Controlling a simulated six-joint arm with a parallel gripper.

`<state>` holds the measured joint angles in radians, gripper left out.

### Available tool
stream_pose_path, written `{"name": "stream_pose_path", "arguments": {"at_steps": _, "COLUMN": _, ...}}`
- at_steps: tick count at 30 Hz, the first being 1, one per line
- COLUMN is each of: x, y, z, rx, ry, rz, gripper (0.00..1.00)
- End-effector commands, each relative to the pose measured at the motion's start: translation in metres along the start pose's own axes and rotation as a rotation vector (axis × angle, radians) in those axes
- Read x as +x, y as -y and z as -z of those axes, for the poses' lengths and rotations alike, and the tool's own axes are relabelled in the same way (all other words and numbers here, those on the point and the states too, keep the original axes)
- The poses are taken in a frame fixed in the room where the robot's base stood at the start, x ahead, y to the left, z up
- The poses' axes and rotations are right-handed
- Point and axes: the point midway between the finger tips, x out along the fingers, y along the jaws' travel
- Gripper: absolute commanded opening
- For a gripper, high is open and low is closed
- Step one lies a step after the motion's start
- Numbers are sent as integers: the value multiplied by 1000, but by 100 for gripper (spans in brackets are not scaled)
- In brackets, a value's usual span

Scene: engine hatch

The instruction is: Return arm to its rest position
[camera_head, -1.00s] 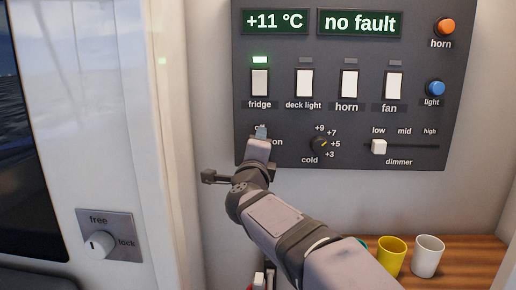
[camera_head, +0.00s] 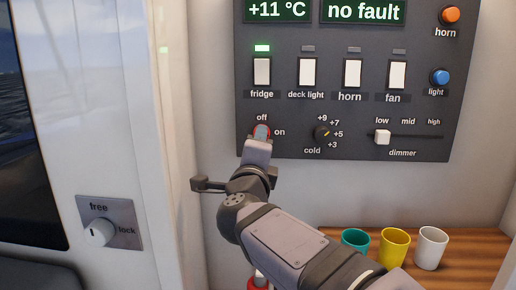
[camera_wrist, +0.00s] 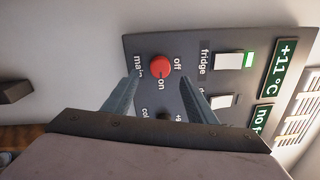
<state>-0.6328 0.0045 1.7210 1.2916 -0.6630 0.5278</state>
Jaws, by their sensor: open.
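My gripper (camera_wrist: 160,95) is open and empty in the wrist view, its two fingers apart. The red main knob (camera_wrist: 160,66) shows beyond the fingertips, between "off" and "on". In the head view, my gripper (camera_head: 258,143) is in front of the dark switch panel (camera_head: 345,110) at its lower left and covers most of the red knob. The gap between fingertips and knob is hard to judge. My arm reaches up from the lower right of that view.
Three cups, teal (camera_head: 355,240), yellow (camera_head: 394,247) and white (camera_head: 431,248), stand on a wooden shelf (camera_head: 470,258) right of my arm. A free/lock knob (camera_head: 99,233) is on the left wall. The panel carries white switches (camera_head: 309,72) and a dimmer slider (camera_head: 382,137).

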Motion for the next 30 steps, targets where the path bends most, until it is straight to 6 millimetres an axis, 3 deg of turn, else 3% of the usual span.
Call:
{"name": "stream_pose_path", "arguments": {"at_steps": 7, "x": 2, "y": -1, "z": 1, "rx": -33, "ry": 13, "rz": -8, "gripper": 52}}
{"name": "stream_pose_path", "arguments": {"at_steps": 11, "x": 6, "y": -13, "z": 4, "rx": -168, "ry": 68, "rz": -47, "gripper": 52}}
{"name": "stream_pose_path", "arguments": {"at_steps": 14, "x": 7, "y": -36, "z": 11, "rx": -350, "ry": 147, "rz": -118, "gripper": 52}}
{"name": "stream_pose_path", "arguments": {"at_steps": 17, "x": -2, "y": -79, "z": 29, "rx": -586, "ry": 258, "rz": -245, "gripper": 52}}
{"name": "stream_pose_path", "arguments": {"at_steps": 20, "x": -28, "y": -133, "z": 61, "rx": -818, "ry": 389, "rz": -418, "gripper": 52}}
{"name": "stream_pose_path", "arguments": {"at_steps": 24, "x": -83, "y": -196, "z": 111, "rx": -1047, "ry": 564, "rz": -659, "gripper": 52}}
{"name": "stream_pose_path", "arguments": {"at_steps": 30, "x": -181, "y": -251, "z": 185, "rx": -1246, "ry": 807, "rz": -995, "gripper": 52}}
